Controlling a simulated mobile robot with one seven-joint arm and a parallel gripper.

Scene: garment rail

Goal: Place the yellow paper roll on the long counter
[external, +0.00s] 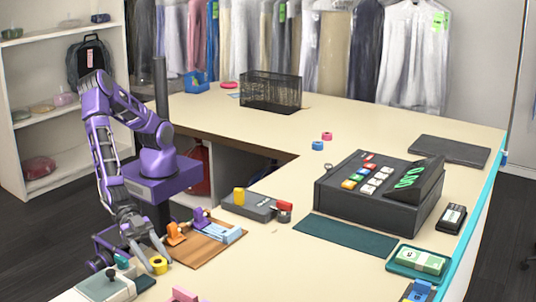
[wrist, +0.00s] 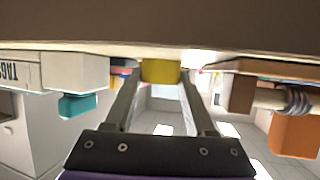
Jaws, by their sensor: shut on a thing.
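The yellow paper roll (external: 158,265) is at the front left of the long counter (external: 225,278), between the brown board and a grey-green box. My gripper (external: 151,261) reaches down to it from the left and is shut on it. In the wrist view the yellow roll (wrist: 160,71) sits between the two fingertips (wrist: 158,80), close to the pale counter surface along the top. I cannot tell whether it touches the counter. The gripper hides part of the roll.
The brown board (external: 205,246) with orange and purple clips lies just right of my gripper. The grey-green box (external: 105,285) is to its left. A grey stapler-like box with a yellow cylinder (external: 239,197) and a cash register (external: 380,190) stand further back.

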